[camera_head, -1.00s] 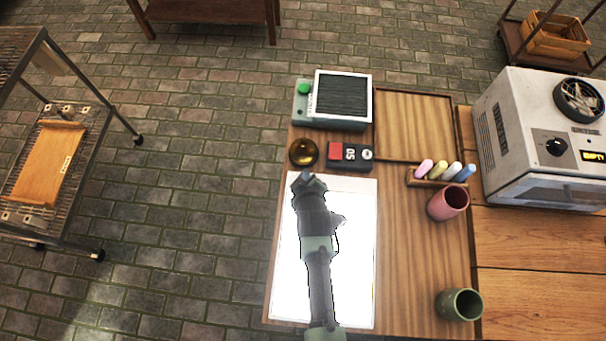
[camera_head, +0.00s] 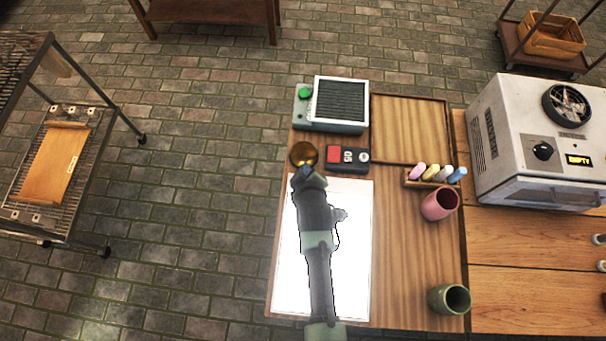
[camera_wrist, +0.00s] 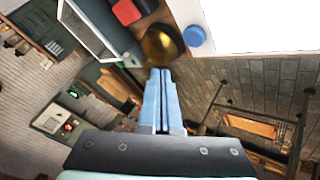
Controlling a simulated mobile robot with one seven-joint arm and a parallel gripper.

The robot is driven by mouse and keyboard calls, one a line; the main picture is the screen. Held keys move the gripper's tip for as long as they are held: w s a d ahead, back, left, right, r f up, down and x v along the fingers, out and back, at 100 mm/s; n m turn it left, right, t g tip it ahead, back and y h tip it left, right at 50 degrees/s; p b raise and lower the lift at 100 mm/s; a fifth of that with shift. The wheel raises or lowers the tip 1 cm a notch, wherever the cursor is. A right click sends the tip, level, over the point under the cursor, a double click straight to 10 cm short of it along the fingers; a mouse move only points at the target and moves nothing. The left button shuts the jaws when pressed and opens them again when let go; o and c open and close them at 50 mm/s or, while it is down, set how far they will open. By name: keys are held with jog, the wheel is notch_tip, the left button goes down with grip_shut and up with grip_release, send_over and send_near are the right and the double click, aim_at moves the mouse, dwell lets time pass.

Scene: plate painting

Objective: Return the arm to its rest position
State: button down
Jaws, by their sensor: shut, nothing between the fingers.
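My gripper (camera_wrist: 160,75) is shut and empty in the wrist view, its light blue fingers together. In the head view my arm reaches forward over a bright white panel on the table, and the gripper end (camera_head: 307,171) is just in front of a round amber-brown dome (camera_head: 304,153). The dome also shows in the wrist view (camera_wrist: 162,43), just beyond the fingertips. I cannot tell whether the fingertips touch it.
The white panel (camera_head: 356,250) lies under my arm. A device with a green button (camera_head: 340,103), a red-button box (camera_head: 347,157), chalks, a pink cup (camera_head: 439,204) and a green cup (camera_head: 448,299) stand on the table. A kiln-like machine (camera_head: 540,140) is at right, a wire rack (camera_head: 60,170) at left.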

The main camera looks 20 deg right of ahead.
jog(key=shift+r, duration=0.6)
jog(key=w+a+r+m+t+b, duration=0.1)
jog(key=w+a+r+t, duration=0.2)
jog(key=r, duration=1.1)
jog(key=w+r+m+t+b, duration=0.1)
jog(key=w+r+t, duration=0.35)
jog(key=r, duration=0.95)
jog(key=w+a+r+m+t, duration=0.2)
jog(key=w+r, duration=0.4)
jog(key=r, duration=0.8)
jog(key=s+a+r+m+t, duration=0.1)
jog(key=s+r+t, duration=0.2)
jog(key=s+r, duration=0.3)
jog(key=s+a+r+m+t+y+b, duration=0.1)
jog(key=s+r, duration=0.6)
jog(key=r, duration=0.7)
jog(key=s+a+r+t+b, duration=0.1)
jog(key=s+a+r+t, duration=0.2)
jog(key=r, duration=0.7)
jog(key=s+t, duration=0.2)
jog(key=s, duration=0.1)
jog(key=shift+s+a+m+y, duration=0.15)
jog(key=shift+a+m+y, duration=0.05)
jog(key=shift+m+y, duration=0.2)
